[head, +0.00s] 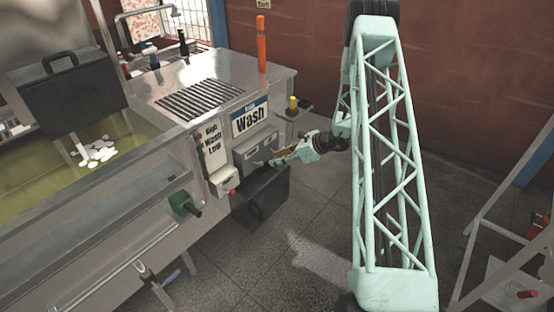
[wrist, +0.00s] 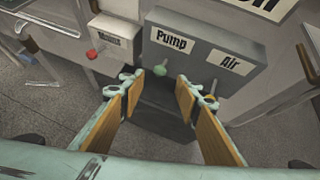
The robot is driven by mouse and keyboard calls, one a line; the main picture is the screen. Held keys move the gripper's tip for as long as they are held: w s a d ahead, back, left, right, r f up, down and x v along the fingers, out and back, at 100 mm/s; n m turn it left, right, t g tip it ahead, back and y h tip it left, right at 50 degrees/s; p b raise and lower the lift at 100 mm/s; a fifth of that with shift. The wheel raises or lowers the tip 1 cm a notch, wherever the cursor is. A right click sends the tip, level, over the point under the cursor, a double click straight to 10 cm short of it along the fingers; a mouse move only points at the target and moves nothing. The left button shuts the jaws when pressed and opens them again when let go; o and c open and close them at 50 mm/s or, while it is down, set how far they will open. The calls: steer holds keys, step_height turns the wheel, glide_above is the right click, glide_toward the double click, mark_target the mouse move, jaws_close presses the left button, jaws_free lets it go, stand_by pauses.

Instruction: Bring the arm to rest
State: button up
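My gripper (head: 285,156) is in front of the machine's side, near the grey control box (head: 252,149) below the "Wash" sign. In the wrist view my gripper (wrist: 160,92) is open, with its two wood-coloured finger pads apart and nothing between them. Beyond the fingertips is the control box (wrist: 210,55) with "Pump" and "Air" labels. A green knob (wrist: 160,70) under the "Pump" label shows between and just beyond the fingertips, apart from them as far as I can see. My pale green lattice arm stands at the right of centre in the head view.
A dark case (head: 262,198) sits below. A metal machine (head: 190,75) with an orange marker-like cylinder (head: 261,45) fills the left. A metal frame (head: 490,215) stands right. Floor (head: 310,240) is open between.

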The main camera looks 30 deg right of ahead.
stand_by(0.3)
